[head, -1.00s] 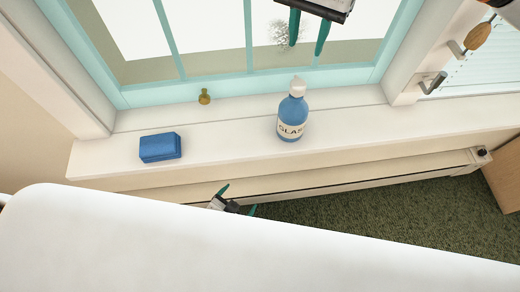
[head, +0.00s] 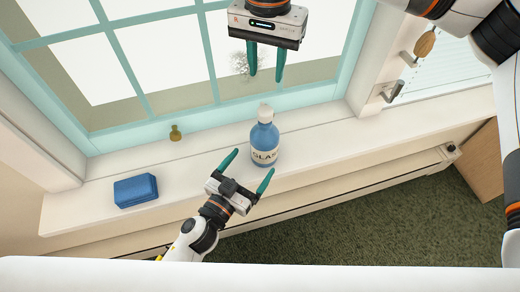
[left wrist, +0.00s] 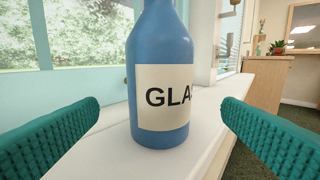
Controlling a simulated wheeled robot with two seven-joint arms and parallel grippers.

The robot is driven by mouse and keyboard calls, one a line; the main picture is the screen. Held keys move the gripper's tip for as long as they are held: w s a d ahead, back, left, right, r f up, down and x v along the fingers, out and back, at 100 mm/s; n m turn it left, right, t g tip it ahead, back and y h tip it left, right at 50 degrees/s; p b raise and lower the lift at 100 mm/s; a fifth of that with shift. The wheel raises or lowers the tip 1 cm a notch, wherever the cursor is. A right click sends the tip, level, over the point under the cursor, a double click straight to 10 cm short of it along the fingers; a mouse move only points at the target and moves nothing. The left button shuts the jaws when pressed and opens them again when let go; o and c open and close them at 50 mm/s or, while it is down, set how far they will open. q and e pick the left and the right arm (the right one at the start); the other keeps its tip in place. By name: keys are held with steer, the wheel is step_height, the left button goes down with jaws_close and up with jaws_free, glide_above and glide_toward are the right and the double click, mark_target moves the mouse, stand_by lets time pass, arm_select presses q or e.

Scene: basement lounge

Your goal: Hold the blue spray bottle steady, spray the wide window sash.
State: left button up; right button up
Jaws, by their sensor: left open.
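The blue spray bottle (head: 265,145) stands upright on the white window sill, with a white top and a pale label reading "GLAS". It also shows large in the left wrist view (left wrist: 160,60), between and beyond the two teal fingers. My left gripper (head: 251,170) is open in front of the bottle, its fingers pointing towards it, not closed on it. My right gripper (head: 266,78) hangs above and behind the bottle, in front of the window, its two fingers apart with nothing between them. The wide window sash (head: 130,125) has a pale teal frame with several panes.
A blue sponge-like block (head: 136,190) lies on the sill (head: 205,165) at the left. A small brass knob (head: 175,132) is by the sash's lower rail. Metal handles (head: 390,91) are on the right. Green carpet (head: 340,230) lies below.

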mark_target(264, 147)
arm_select(q)
steer(key=x, duration=0.7)
steer(key=shift+c, duration=0.4)
steer(key=c, duration=1.5)
arm_select(e)
steer(key=shift+c, duration=0.2)
arm_select(q)
steer(key=shift+o, duration=0.2)
arm_select(e)
jaws_close()
steer(key=shift+f, duration=0.1)
